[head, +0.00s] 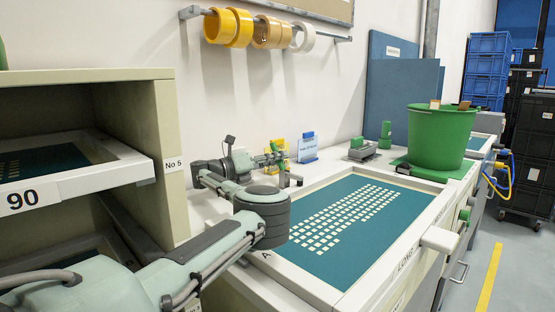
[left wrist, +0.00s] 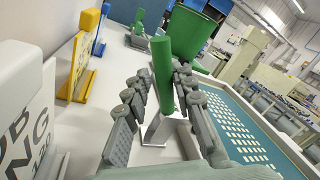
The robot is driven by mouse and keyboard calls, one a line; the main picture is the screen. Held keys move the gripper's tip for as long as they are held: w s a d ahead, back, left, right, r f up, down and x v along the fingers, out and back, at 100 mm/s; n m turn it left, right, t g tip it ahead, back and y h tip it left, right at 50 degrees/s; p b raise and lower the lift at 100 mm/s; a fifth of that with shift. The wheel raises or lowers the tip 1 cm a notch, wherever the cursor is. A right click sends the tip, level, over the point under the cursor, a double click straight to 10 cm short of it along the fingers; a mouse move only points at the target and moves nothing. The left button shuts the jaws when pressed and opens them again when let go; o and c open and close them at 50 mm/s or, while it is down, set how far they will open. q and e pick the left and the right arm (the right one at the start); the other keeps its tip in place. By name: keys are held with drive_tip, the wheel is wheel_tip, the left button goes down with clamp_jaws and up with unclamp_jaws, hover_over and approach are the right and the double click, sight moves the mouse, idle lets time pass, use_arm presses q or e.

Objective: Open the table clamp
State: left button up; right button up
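The table clamp shows in the left wrist view as an upright green handle (left wrist: 163,76) on a pale metal base (left wrist: 158,130). My left gripper (left wrist: 161,82) is open, with one finger on each side of the handle; gaps show on both sides. In the head view my left gripper (head: 281,160) is at the back left corner of the screen frame, where it hides most of this clamp. My right gripper is in neither view.
A white-framed teal screen (head: 330,265) with pale key shapes lies right of the gripper. Yellow and blue sign stands (head: 307,149) are close behind. A second green-handled clamp (head: 386,133) and a green bucket (head: 437,140) stand farther along. A shelf (head: 165,140) is at left.

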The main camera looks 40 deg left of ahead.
use_arm(q)
drive_tip(key=shift+o, duration=0.7)
drive_tip(key=shift+s+a, duration=0.1)
drive_tip(key=shift+s, duration=0.1)
drive_tip(key=v, duration=1.1)
drive_tip(key=shift+s, duration=0.3)
